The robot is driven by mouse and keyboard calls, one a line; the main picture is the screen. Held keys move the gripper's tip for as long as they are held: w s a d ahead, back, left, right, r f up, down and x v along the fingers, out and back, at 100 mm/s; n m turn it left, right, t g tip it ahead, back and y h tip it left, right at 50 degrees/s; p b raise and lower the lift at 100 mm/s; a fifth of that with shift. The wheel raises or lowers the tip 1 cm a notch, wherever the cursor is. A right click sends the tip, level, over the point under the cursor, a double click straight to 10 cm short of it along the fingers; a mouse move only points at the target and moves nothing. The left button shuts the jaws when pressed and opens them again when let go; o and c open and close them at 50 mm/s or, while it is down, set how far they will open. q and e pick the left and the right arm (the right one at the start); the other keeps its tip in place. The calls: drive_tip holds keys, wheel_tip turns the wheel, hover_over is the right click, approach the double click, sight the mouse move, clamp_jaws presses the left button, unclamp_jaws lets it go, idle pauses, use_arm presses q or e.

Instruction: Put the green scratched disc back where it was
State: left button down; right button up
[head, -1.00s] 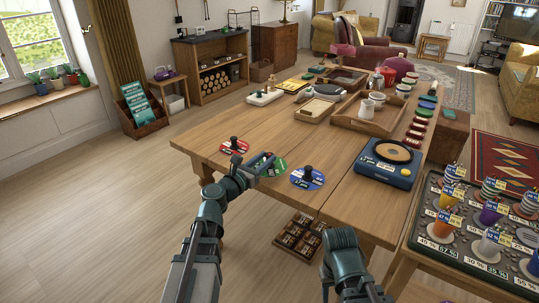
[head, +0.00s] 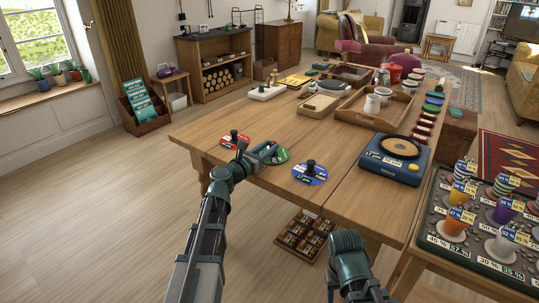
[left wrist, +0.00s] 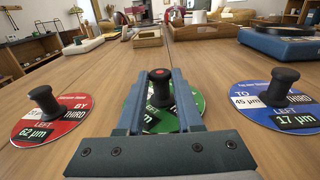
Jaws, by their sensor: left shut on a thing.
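The green disc (head: 279,156) with a black knob is at the near edge of the wooden table, between a red disc (head: 235,139) and a blue disc (head: 310,174). My left gripper (head: 268,148) is over the green disc. In the left wrist view the fingers of my left gripper (left wrist: 160,92) stand on both sides of the black knob (left wrist: 160,88) and are shut on it. The green disc (left wrist: 186,110) looks flat at table level there, partly hidden by the fingers; whether it touches the table I cannot tell.
A blue turntable-like device (head: 393,160) stands right of the discs. A wooden tray (head: 375,112) with cups is behind it. A side board (head: 470,235) with several labelled cups is at the right. The table middle (head: 285,125) behind the discs is clear.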

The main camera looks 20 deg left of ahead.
use_arm(q)
drive_tip(key=shift+f, duration=0.1)
drive_tip(key=shift+f, duration=0.1)
drive_tip(key=shift+f, duration=0.15)
drive_tip(key=c, duration=0.6)
unclamp_jaws()
drive_tip(key=shift+o, duration=0.2)
drive_tip(key=shift+r, duration=0.25)
drive_tip(key=v, duration=1.2)
